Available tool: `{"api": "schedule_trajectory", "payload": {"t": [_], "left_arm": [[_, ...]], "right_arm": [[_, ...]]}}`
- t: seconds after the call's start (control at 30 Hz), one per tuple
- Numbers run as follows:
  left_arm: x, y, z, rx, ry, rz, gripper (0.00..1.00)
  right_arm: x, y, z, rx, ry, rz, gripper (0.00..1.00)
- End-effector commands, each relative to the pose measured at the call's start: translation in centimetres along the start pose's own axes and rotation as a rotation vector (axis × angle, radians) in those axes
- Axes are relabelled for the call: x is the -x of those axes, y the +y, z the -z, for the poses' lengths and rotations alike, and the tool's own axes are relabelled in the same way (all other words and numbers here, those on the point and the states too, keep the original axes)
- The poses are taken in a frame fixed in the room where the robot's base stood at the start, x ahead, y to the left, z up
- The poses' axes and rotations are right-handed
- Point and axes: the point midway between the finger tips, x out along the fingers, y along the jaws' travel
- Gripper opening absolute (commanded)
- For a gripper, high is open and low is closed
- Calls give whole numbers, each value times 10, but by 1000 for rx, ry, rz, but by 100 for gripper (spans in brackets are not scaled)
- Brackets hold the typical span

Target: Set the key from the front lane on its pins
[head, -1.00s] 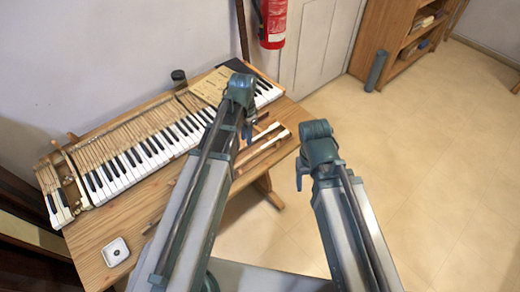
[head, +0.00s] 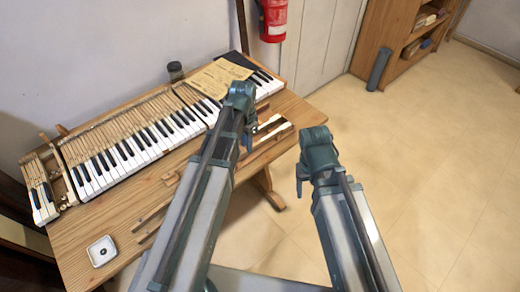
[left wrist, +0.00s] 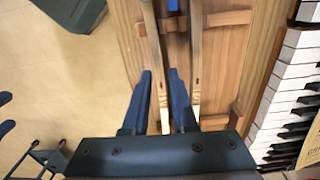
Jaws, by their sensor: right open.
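The piano keyboard (head: 140,140) lies on the wooden table, with a narrow gap (head: 62,182) between its keys near the left end. Loose wooden keys with white ends (head: 272,128) lie along the table's front edge at the right. In the left wrist view, two long pale keys run lengthwise, one (left wrist: 152,45) between my left fingers and one (left wrist: 196,60) just right of them. My left gripper (head: 247,142), also in the left wrist view (left wrist: 161,75), looks open around the first key, with slight room beside it. My right gripper (head: 300,182) is open and empty, off the table's front edge.
A yellowed sheet (head: 220,78) lies across the keyboard's right part. A small white dish (head: 102,250) sits at the table's front left, and a dark jar (head: 176,72) stands behind the keyboard. The floor (head: 430,180) at the right is clear.

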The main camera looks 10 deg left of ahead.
Motion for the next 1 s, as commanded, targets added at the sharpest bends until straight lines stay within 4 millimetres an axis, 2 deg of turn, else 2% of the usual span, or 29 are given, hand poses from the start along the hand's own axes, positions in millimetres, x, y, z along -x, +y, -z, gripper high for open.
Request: {"api": "schedule_trajectory", "payload": {"t": [1.0], "left_arm": [[-10,0,0,0,0,0,26]], "right_arm": [[-10,-1,1,0,0,0,67]]}}
